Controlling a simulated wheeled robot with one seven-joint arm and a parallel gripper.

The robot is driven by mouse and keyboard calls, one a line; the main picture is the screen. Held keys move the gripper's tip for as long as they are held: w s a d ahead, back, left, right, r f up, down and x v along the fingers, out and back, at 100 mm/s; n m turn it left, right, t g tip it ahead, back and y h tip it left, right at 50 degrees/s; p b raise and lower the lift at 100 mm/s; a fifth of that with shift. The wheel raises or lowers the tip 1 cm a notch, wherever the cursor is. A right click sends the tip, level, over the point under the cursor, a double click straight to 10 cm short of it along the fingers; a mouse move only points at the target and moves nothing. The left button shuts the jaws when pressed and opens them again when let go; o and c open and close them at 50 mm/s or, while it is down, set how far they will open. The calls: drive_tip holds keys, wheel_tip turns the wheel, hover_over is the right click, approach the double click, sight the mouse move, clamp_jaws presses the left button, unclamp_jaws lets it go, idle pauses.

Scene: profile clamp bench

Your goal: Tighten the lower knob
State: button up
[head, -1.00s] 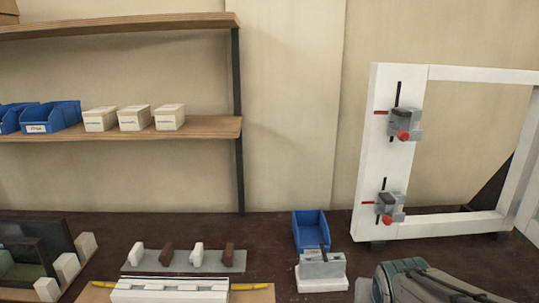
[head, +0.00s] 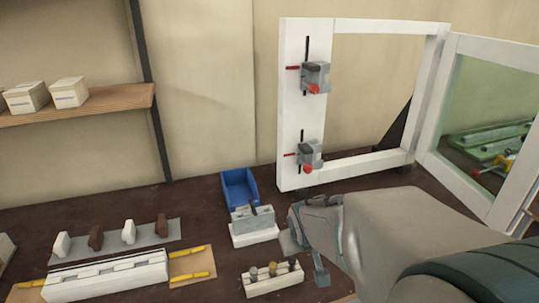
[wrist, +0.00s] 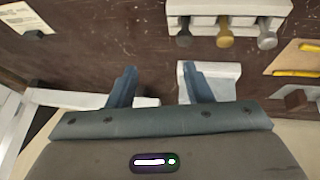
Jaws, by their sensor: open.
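The lower knob (head: 307,168) is a red knob on the lower grey clamp (head: 311,150), mounted on the left upright of a white profile frame (head: 292,105). A similar upper clamp (head: 317,73) with a red knob (head: 313,89) sits above it. My gripper (head: 303,258) is open and empty, below the lower clamp and over the bench, apart from both knobs. Its two fingers also show spread in the wrist view (wrist: 160,86). Neither red knob can be made out in the wrist view.
A blue bin (head: 238,188) and a grey block on a white base (head: 254,226) stand left of my gripper. A white rack with several pegs (head: 272,281) is close below. A hinged glazed white door (head: 448,95) stands open at right. Shelf boxes (head: 70,92) are at left.

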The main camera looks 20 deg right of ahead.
drive_tip(key=w+d+f+n+t+y+p, duration=0.1)
drive_tip(key=w+d+f+n+t+p, duration=0.15)
drive_tip(key=w+d+t, duration=0.5)
drive_tip(key=m+t+y+p, duration=0.2)
drive_tip(key=t, duration=0.3)
approach(309, 171)
drive_tip(key=w+p, duration=0.3)
drive_tip(key=w, duration=0.5)
drive_tip(key=shift+w+a+r, duration=0.1)
drive_tip(key=shift+w+a, duration=0.05)
drive_tip(key=shift+w, duration=0.1)
drive_tip(key=c, duration=1)
drive_tip(key=shift+a, duration=0.2)
drive_tip(key=shift+d, duration=0.1)
